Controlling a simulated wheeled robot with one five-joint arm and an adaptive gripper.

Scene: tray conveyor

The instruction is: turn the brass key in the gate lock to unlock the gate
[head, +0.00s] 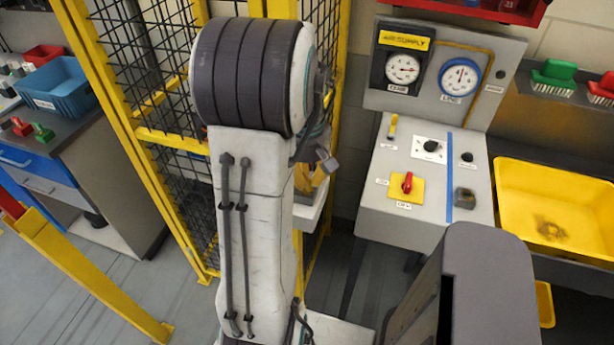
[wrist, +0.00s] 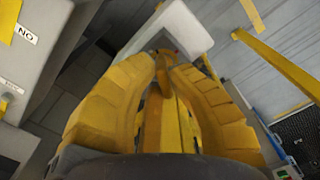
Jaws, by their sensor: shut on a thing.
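My gripper (wrist: 165,60) has yellow padded fingers that fill the middle of the wrist view. Their tips close together on a small brass-coloured thing, apparently the brass key, mostly hidden between them. A pale grey housing (wrist: 187,27), apparently the gate lock, stands around and just beyond the fingertips. In the head view my arm covers the lock and key. Only a bit of my yellow gripper (head: 311,180) shows right of the arm, above a pale ledge. The gate (head: 180,150) is a yellow frame with black mesh behind my arm. The key's turn angle cannot be seen.
A grey control panel (head: 375,215) with gauges and a red knob stands right of my arm. A yellow basin (head: 515,175) is farther right. A yellow rail (head: 95,275) and a workbench with a blue bin (head: 57,88) are at left. Grey floor is clear between.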

